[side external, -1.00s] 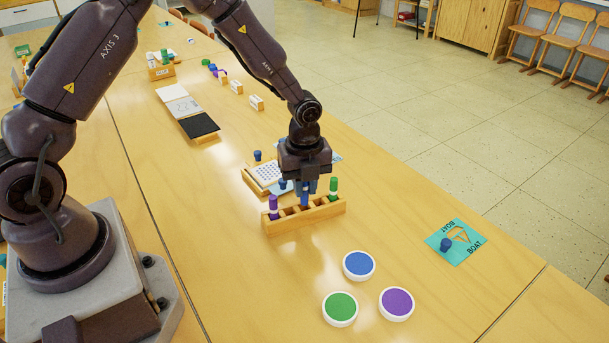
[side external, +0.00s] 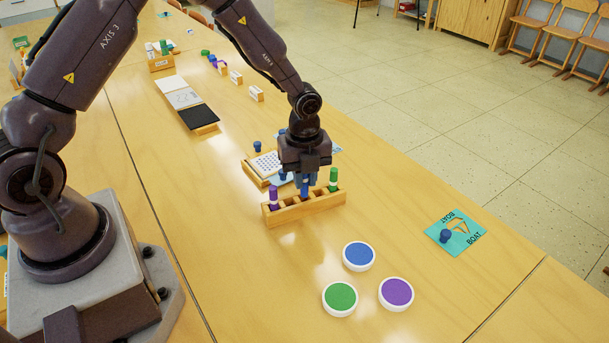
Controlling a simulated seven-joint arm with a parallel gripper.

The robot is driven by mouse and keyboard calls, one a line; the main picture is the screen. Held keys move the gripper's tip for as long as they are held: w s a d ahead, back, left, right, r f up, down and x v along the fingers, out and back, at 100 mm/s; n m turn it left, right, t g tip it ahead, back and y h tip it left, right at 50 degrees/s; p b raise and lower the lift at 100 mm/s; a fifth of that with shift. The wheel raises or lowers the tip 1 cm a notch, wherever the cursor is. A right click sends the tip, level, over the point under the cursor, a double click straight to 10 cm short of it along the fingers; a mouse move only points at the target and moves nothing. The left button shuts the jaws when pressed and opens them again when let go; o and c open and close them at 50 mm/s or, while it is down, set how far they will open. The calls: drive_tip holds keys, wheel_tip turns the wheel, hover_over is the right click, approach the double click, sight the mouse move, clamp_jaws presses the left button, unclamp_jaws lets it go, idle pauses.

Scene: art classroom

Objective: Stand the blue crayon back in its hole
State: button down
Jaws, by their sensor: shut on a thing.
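The wooden crayon holder (side external: 292,213) stands on the table in the middle of the side view. A purple crayon (side external: 273,197) stands in its left end and a green crayon (side external: 333,180) stands toward its right end. My gripper (side external: 304,182) points down over the middle of the holder, shut on the blue crayon (side external: 304,191). The blue crayon is upright, with its lower end at a middle hole between the purple and green ones. The holder's front wall hides its bottom, so I cannot tell how deep it sits.
Blue (side external: 358,256), green (side external: 340,298) and purple (side external: 396,293) round pads lie in front of the holder. A teal boat card (side external: 455,234) with a blue knob lies at the right. A dotted board (side external: 266,165) sits close behind the holder. The table between is clear.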

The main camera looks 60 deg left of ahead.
drive_tip(key=shift+f, duration=1.45)
idle(2.1)
drive_tip(key=c, duration=1)
unclamp_jaws()
drive_tip(key=shift+o, duration=0.4)
drive_tip(key=shift+o, duration=0.7)
drive_tip(key=shift+r, duration=0.15)
drive_tip(key=shift+r, duration=2.9)
